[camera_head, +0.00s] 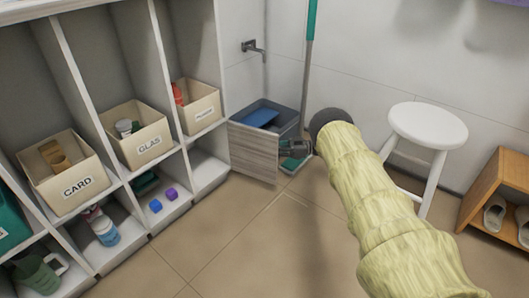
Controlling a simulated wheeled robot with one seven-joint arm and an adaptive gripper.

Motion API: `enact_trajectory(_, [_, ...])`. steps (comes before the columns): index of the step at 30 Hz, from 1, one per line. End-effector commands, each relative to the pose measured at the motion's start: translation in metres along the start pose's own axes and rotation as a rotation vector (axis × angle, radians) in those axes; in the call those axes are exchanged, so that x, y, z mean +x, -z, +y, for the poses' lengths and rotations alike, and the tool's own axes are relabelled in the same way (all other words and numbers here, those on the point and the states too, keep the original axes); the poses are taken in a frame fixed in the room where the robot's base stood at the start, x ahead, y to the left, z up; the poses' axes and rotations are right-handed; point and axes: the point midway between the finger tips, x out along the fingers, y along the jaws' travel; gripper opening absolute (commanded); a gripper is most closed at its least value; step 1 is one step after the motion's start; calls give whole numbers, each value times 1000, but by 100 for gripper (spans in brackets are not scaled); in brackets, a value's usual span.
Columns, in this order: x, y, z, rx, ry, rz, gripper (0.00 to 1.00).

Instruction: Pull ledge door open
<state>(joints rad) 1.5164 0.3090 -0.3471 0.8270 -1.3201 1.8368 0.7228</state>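The ledge door looks to be the grey wood-grain panel (253,153) low in the corner, just right of the white shelf unit. It stands upright at an angle, in front of a dark grey bin (287,117) with a blue item in it. My arm, in a pale yellow ribbed sleeve, reaches in from the lower right.
The white shelf unit (91,106) on the left holds labelled boxes. A teal-handled pole (311,20) stands behind my gripper. A white stool (428,124) and a wooden shoe rack (487,196) are at right. The tiled floor (225,235) in front of the panel is clear.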

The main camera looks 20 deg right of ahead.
Motion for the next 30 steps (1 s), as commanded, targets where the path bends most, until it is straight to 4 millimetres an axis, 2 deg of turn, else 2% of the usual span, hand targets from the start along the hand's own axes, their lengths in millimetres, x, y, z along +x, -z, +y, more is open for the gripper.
enact_trajectory(1, [-3, 5, 2, -3, 1, 6, 0])
enact_trajectory(13, [-3, 5, 2, -3, 4, 5, 0])
enact_trajectory(14, [-3, 5, 2, -3, 4, 5, 19])
enact_trajectory(17, [-3, 5, 2, -3, 4, 5, 35])
enact_trajectory(30, [-7, 4, 1, -3, 0, 4, 35])
